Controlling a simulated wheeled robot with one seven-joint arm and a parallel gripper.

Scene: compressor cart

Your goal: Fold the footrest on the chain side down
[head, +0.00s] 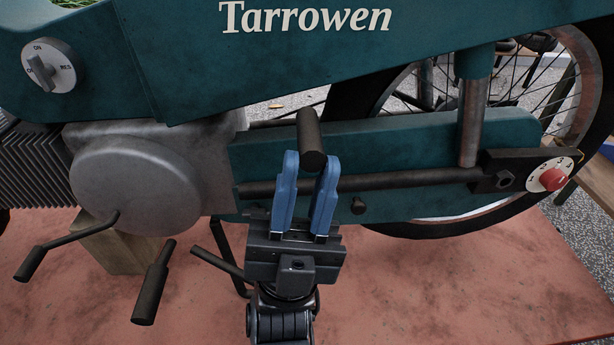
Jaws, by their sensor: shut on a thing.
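The footrest (308,130) is a dark, round peg in front of the teal chain case (400,145). It points up and somewhat towards me, with its round end showing. My gripper (309,165) comes from below with its two blue fingers on either side of the peg, shut on it near its end. The fingers and gripper body hide the lower part of the peg and its hinge. A dark horizontal bar (400,180) runs behind the fingers along the chain case.
A grey round engine cover (135,187) is at left, with a dark pedal lever (152,285) and a thin lever (45,255) below it. A dial with a red knob (553,178) is at right. A wooden block (110,248) stands on the red mat (450,290), whose front right is clear.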

